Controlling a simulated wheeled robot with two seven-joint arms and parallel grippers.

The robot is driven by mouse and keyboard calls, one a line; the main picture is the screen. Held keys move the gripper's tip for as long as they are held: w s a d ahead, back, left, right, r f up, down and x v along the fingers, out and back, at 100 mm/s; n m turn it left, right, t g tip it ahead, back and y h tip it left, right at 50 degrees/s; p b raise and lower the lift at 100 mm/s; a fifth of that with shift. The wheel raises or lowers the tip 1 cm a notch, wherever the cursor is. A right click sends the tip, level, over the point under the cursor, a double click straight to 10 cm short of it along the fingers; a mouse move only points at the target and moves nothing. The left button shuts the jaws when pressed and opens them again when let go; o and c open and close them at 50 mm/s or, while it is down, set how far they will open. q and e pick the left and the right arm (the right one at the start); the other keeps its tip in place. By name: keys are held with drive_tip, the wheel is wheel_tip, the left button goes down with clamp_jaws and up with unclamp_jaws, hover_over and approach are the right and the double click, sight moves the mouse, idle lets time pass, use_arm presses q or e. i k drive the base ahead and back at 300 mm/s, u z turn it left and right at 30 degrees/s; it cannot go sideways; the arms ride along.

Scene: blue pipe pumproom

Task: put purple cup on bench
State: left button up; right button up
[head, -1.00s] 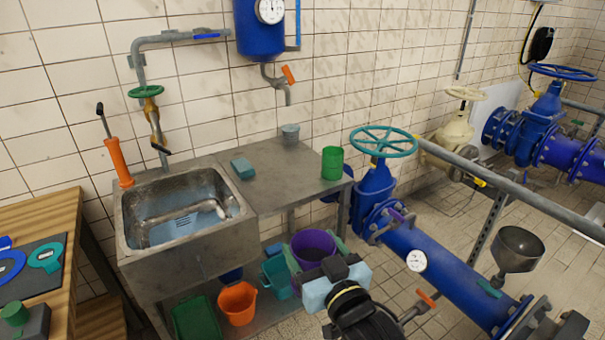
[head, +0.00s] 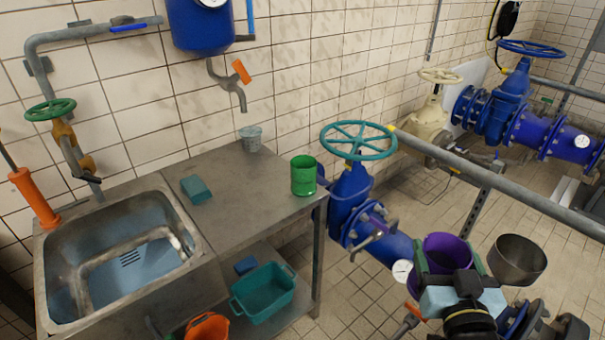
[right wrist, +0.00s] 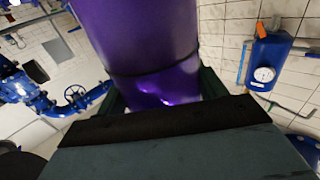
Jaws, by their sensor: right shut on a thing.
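The purple cup (head: 447,251) is held between the fingers of my right gripper (head: 447,262), at the lower right of the head view. It hangs in front of the blue pipe, to the right of the bench and apart from it. In the right wrist view the purple cup (right wrist: 150,50) fills the top middle, with dark green fingers on both sides. The metal bench (head: 235,180) with its sink stands at the left and centre. My left gripper is not in view.
On the bench top are a green cup (head: 304,176), a teal sponge (head: 196,190) and a small grey cup (head: 251,138). A teal tub (head: 264,293) and an orange bucket (head: 207,328) sit below. The blue valve (head: 352,185) stands right of the bench. A grey funnel (head: 518,260) is near the cup.

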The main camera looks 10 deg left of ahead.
sight(253, 188)
drive_tip(key=u, duration=0.05)
drive_tip(key=i, duration=0.9)
drive_tip(key=u, duration=0.8)
drive_tip(key=i, duration=0.35)
drive_tip(key=u, duration=0.3)
